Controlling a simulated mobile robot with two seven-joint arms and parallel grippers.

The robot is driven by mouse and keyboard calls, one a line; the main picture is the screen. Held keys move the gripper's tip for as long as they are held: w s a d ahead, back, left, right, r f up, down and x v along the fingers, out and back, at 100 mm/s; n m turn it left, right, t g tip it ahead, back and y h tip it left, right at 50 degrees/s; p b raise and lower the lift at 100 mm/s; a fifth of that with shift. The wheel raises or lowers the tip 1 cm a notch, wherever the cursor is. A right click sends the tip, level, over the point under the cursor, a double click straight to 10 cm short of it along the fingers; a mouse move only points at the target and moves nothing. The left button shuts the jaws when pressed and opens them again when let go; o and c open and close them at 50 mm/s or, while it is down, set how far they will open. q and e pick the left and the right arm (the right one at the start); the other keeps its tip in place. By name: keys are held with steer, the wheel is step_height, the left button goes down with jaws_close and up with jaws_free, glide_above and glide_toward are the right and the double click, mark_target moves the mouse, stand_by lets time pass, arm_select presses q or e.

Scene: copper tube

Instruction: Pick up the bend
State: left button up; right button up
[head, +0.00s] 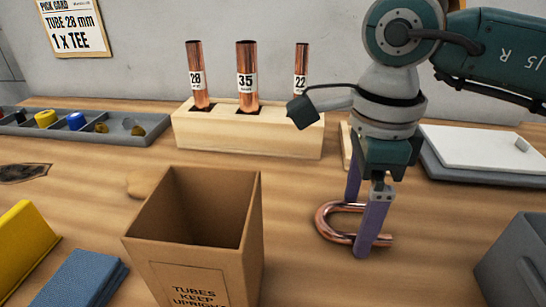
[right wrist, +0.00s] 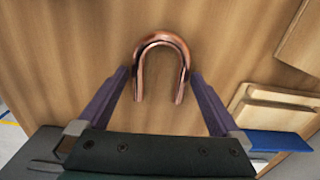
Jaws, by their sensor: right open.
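The bend is a U-shaped copper tube (head: 328,226) lying on the wooden table at the right of centre in the head view. It also shows in the right wrist view (right wrist: 160,41), its curve pointing away from my gripper. My right gripper (head: 362,222) is open, with its purple fingers pointing down at the bend. In the right wrist view the two fingers (right wrist: 160,78) stand on either side of the bend's legs, with a gap on both sides. One finger hides part of the bend in the head view. My left gripper is not in view.
An open cardboard box (head: 197,230) stands left of the bend. A wooden block (head: 250,135) holding upright copper tubes is behind. A compartment tray (head: 135,128) lies at the back left, a grey bin (head: 515,265) at the front right, and a white-topped slab (head: 480,150) at the back right.

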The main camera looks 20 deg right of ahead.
steer(key=c, duration=1.1)
steer(key=shift+r, duration=0.2)
